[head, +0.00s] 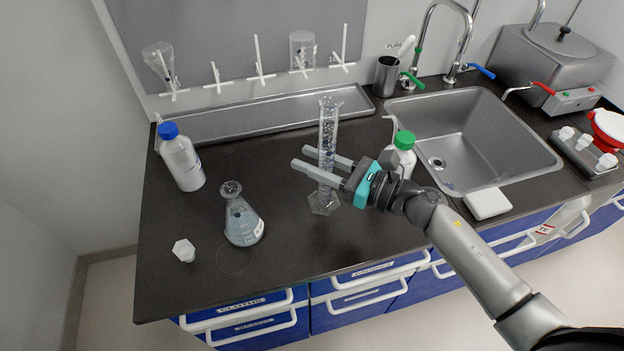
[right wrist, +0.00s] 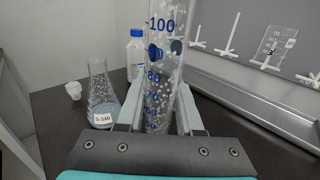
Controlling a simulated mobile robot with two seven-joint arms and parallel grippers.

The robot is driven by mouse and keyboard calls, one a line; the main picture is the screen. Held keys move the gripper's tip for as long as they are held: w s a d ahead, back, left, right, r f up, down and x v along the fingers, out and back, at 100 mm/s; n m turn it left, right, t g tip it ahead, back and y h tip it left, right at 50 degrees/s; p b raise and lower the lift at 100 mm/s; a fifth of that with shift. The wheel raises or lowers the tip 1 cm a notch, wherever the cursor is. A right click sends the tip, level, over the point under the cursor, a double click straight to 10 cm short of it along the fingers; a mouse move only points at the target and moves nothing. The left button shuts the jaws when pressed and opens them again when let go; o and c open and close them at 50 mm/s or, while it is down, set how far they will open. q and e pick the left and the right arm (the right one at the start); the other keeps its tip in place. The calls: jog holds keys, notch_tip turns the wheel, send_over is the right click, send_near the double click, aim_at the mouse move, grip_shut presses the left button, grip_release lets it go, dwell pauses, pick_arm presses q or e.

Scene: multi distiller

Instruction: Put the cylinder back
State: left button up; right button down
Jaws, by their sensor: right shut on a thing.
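A clear graduated cylinder (head: 328,125) with blue markings stands upright near the middle of the dark counter. My right gripper (head: 323,163) is shut on it at mid-height, with a finger on each side. The cylinder's hexagonal foot (head: 324,203) shows below the fingers and is at or just above the counter; I cannot tell which. In the right wrist view the cylinder (right wrist: 163,70) is upright between the two fingers (right wrist: 158,118), with droplets on its glass. My left gripper is not in view.
An Erlenmeyer flask (head: 243,222), a stopper (head: 184,251) and a blue-capped bottle (head: 182,162) stand to the left. A green-capped bottle (head: 399,158) is just right of my gripper. Behind are a metal tray (head: 250,117) and a pegboard (head: 240,40); the sink (head: 470,135) is right.

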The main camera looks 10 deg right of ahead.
jog(key=shift+f+b, duration=0.65)
jog(key=shift+f, duration=1.45)
jog(key=shift+f, duration=0.2)
jog(key=c, duration=0.6)
grip_release()
jog(key=shift+o, duration=0.2)
jog(key=shift+r, duration=0.15)
jog(key=shift+s+d, duration=0.2)
jog(key=b+v, duration=0.1)
jog(key=v, duration=1)
jog(key=shift+s+d, duration=0.15)
